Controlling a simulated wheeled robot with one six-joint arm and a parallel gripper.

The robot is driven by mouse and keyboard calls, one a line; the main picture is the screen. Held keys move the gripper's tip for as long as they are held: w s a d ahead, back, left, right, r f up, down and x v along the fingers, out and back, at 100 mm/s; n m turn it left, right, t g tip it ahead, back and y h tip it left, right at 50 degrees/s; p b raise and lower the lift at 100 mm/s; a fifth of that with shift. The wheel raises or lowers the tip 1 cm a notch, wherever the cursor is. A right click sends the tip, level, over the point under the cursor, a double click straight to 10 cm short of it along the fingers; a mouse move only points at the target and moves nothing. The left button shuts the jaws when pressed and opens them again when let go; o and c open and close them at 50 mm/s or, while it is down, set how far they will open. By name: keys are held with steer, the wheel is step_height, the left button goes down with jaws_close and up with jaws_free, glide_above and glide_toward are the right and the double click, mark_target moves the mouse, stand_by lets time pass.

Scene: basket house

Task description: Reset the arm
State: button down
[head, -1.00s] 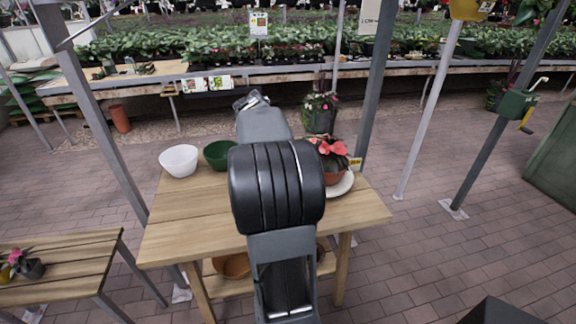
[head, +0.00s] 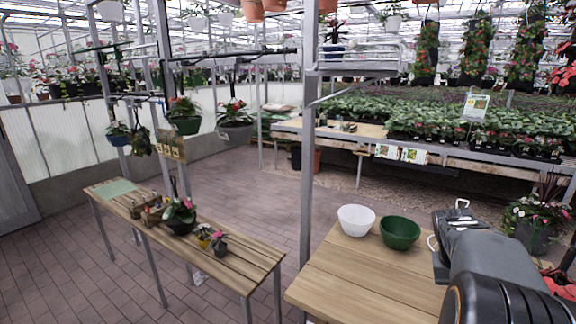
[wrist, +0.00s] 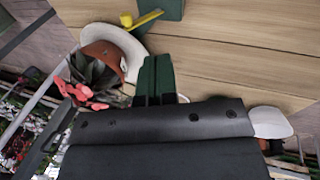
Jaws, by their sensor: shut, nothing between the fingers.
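My gripper (head: 461,218) is at the right in the head view, above the right part of the wooden table (head: 350,285), beside the green bowl (head: 400,232). In the wrist view its two dark fingers (wrist: 156,78) are together with nothing seen between them. The arm behind it runs to the lower right corner. The white bowl (head: 356,220) stands left of the green bowl; both look empty. In the wrist view a red-flowered plant in a terracotta pot (wrist: 104,55) with a white saucer (wrist: 125,45) shows at left, and a white bowl (wrist: 270,122) at right.
A slatted bench (head: 235,258) with small potted plants stands at left. A grey post (head: 308,150) rises behind the wooden table. A long planting bench (head: 450,155) lies at the back. Paved floor (head: 240,180) is clear between. A small yellow item (wrist: 145,18) shows in the wrist view.

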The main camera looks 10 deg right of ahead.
steer(key=s+a+f+n+t+y, duration=0.1)
steer(key=a+n+t, duration=0.1)
steer(key=a, duration=1.2)
steer(key=s+a+f+n+t+y, duration=0.1)
steer(key=s+a+n+t+y, duration=0.1)
steer(key=a, duration=1.3)
steer(key=n+t, duration=0.1)
steer(key=n, duration=0.1)
steer(key=shift+s+a+n, duration=0.2)
steer(key=shift+n, duration=0.2)
